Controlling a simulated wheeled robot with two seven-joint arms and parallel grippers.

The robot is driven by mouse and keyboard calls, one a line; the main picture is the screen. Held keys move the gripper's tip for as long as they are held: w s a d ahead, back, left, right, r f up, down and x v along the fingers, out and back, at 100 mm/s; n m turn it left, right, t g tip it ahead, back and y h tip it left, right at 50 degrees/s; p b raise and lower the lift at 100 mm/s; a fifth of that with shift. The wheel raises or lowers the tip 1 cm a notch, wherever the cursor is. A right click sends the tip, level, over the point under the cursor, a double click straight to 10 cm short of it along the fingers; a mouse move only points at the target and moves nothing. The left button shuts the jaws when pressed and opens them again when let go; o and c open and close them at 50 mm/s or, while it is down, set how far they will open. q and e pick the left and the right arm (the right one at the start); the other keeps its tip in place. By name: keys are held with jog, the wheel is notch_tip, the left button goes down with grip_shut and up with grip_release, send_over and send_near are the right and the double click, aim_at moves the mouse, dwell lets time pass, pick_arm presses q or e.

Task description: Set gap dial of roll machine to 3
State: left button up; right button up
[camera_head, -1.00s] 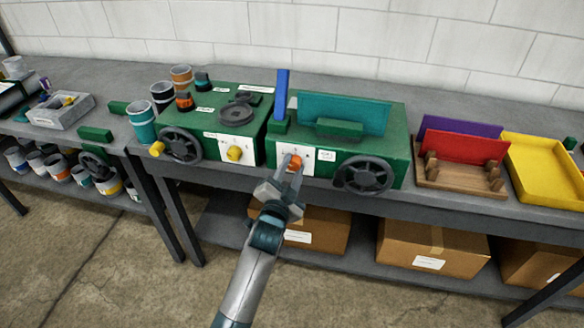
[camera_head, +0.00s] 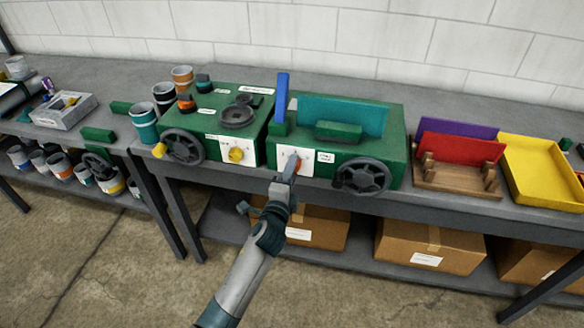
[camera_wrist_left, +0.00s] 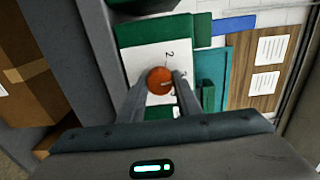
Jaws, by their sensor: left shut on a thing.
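The roll machine (camera_head: 385,150) is a green box on the bench with a teal panel, a blue lever (camera_head: 282,92) and a dark handwheel (camera_head: 365,176). Its gap dial is an orange-red round knob (camera_wrist_left: 160,80) on a white plate (camera_head: 304,155) at the machine's front left. In the wrist view a "2" shows on the plate beside the knob; other marks are partly hidden or too small to read. My left gripper (camera_head: 291,165) is shut on the knob, one finger on each side. In the head view the fingers hide most of the knob. My right gripper is not in view.
A second green machine (camera_head: 207,115) with a yellow knob (camera_head: 236,154) stands close on the left. To the right are a wooden rack (camera_head: 455,182) with coloured sheets and a yellow tray (camera_head: 545,170). Cardboard boxes (camera_head: 430,248) sit on the shelf below.

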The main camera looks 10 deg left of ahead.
pick_arm(q)
jog(key=shift+m, duration=0.8)
jog(key=shift+f, duration=0.1)
jog(key=o, duration=1.1)
jog(key=shift+s, duration=0.1)
jog(key=s+b, duration=0.1)
jog(key=s, duration=0.4)
jog(key=s+b, duration=0.1)
jog(key=s, duration=0.5)
jog(key=s+b, duration=0.1)
jog(key=s, duration=0.5)
jog(key=shift+s+a+r, duration=0.1)
jog(key=shift+s+r, duration=0.05)
jog(key=shift+r, duration=0.1)
